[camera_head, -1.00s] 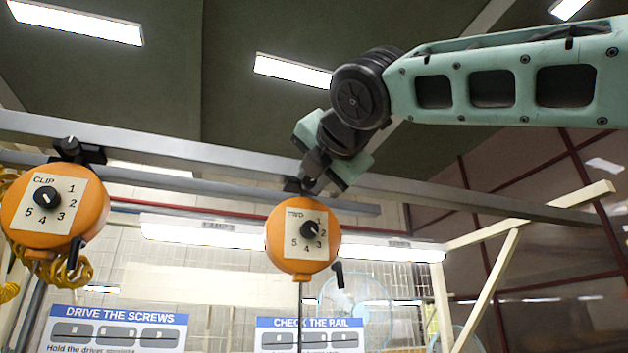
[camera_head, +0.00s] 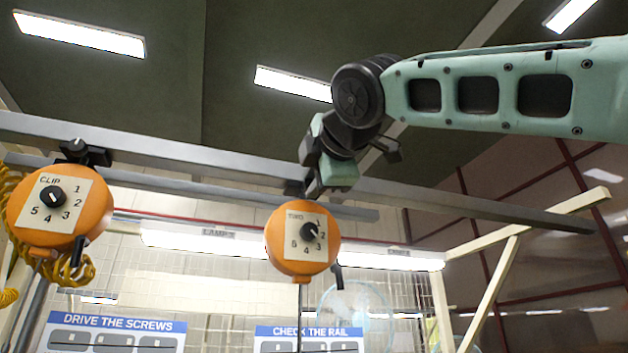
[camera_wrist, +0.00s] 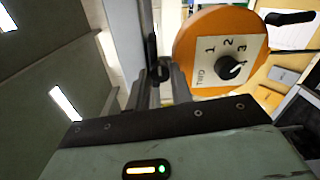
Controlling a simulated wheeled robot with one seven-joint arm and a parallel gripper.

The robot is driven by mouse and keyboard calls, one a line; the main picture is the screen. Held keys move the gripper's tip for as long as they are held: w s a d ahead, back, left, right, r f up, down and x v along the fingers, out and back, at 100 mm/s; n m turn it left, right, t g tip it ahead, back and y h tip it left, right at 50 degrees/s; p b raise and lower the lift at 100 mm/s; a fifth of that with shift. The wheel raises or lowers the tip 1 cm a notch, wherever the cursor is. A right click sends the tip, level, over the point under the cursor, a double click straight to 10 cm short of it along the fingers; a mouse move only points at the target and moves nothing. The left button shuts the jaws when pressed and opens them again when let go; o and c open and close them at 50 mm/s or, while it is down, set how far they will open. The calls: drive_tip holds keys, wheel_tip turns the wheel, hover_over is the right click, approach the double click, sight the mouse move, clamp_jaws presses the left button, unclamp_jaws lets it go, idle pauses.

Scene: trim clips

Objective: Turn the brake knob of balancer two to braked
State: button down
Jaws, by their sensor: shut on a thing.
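Balancer two (camera_head: 290,262) is an orange round housing marked TWO, hanging from the rail; it also shows in the wrist view (camera_wrist: 187,52). Its dial (camera_head: 309,230) has a black pointer knob and numbers. My gripper (camera_head: 312,192) is at the rail just above the housing. In the wrist view, my gripper's fingers (camera_wrist: 163,82) are shut on a small dark part at the balancer's mount, which I take to be the brake knob (camera_wrist: 160,70). The fingers hide much of it, so its setting cannot be read.
A second orange balancer marked CLIP (camera_head: 35,228) hangs at the left, with a dark knob (camera_head: 76,150) on its mount and a yellow coiled hose (camera_head: 75,268). The grey rail (camera_head: 180,153) runs across. Signs (camera_head: 110,335) stand below.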

idle(0.5)
drive_tip(key=c, duration=1.2)
unclamp_jaws()
drive_tip(key=shift+c, duration=0.2)
drive_tip(key=shift+s, duration=0.1)
drive_tip(key=b+v, duration=0.4)
drive_tip(key=v, duration=1.3)
drive_tip(key=shift+b, duration=0.35)
drive_tip(key=shift+s+r, duration=0.1)
